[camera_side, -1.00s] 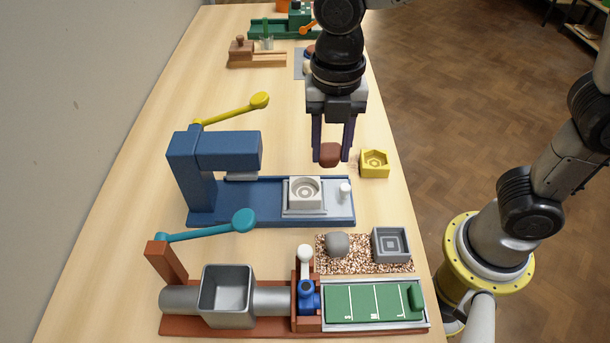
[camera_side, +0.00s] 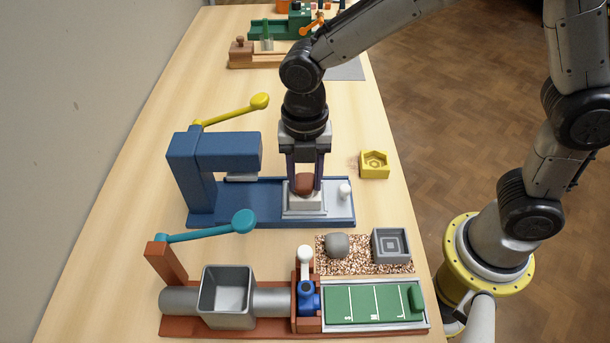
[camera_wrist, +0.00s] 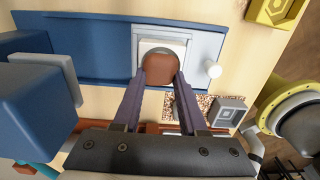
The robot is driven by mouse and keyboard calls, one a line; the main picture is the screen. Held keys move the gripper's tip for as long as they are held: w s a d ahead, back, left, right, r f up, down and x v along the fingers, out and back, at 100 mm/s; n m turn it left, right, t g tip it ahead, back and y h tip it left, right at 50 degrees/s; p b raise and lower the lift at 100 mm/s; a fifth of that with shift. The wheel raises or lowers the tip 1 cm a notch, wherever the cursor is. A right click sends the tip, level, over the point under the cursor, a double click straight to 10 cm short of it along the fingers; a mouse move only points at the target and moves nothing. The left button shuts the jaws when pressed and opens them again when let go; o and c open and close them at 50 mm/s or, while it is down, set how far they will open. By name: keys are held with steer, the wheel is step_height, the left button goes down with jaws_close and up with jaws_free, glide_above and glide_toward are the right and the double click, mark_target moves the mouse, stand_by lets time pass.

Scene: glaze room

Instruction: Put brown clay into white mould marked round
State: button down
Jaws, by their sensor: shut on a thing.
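The brown clay (camera_side: 304,183) is a rounded lump held between the fingers of my gripper (camera_side: 304,186). It shows between the fingertips in the wrist view (camera_wrist: 160,70), where my gripper (camera_wrist: 161,78) is shut on it. The white mould (camera_side: 303,204) sits on the light sliding plate of the blue press. The clay is over the mould's round hollow and hides most of it. In the wrist view the white mould (camera_wrist: 158,45) shows as a pale rim behind the clay. I cannot tell whether the clay touches the mould.
The blue press (camera_side: 215,150) with its yellow lever (camera_side: 235,108) stands left of my gripper. A white knob (camera_side: 345,190) is close on the right. A yellow mould (camera_side: 375,164), a grey mould (camera_side: 391,245) and grey clay (camera_side: 337,245) are nearby.

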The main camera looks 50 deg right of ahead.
mark_target(305, 189)
steer(key=shift+f, duration=0.35)
steer(key=shift+c, duration=2.3)
jaws_free()
step_height(305, 189, up, 12)
steer(key=r, duration=0.1)
steer(key=s+d+m+t, duration=0.5)
steer(key=s+d+m, duration=1)
steer(key=m, duration=1.2)
steer(key=shift+s+d+t, duration=0.25)
steer(key=shift+d+t, duration=0.05)
steer(key=shift+d, duration=0.8)
